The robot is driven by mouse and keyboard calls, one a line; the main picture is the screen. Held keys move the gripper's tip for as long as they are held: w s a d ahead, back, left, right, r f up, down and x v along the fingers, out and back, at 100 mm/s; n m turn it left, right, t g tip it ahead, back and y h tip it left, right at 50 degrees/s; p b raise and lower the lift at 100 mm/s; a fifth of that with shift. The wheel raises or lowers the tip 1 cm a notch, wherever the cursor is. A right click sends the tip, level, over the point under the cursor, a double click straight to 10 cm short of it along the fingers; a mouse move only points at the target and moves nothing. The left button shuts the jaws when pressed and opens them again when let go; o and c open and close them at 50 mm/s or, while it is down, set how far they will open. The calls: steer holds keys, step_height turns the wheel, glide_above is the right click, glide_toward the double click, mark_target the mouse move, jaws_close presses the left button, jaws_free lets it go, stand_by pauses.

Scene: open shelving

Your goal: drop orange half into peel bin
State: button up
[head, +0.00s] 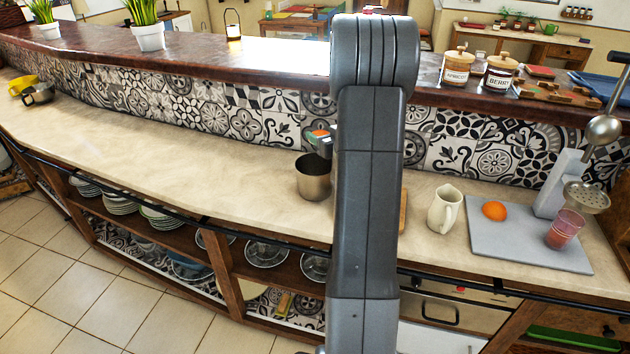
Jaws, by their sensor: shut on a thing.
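My gripper (325,142) shows only in part at the left edge of my arm, above the counter. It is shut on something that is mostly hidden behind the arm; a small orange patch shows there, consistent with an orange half. A grey metal bin (314,179), open at the top, stands on the counter just below the gripper, its right side close to the arm. The gripper is above the bin's rim, apart from it. Another orange piece (494,210), rounded side up, lies on the grey board (520,250) at the right.
A cream jug (444,209) stands right of my arm. A reddish cup (564,229) stands on the board, with a juicer (588,190) behind it. A tiled wall (220,110) rises behind the counter. The counter (170,165) left of the bin is clear.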

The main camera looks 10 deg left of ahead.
step_height(320, 180, down, 3)
steer(key=shift+f+b, duration=0.15)
steer(key=shift+b, duration=0.6)
steer(key=o, duration=1.1)
steer(key=b+v, duration=0.2)
steer(key=v, duration=1.1)
steer(key=shift+s+d, duration=0.3)
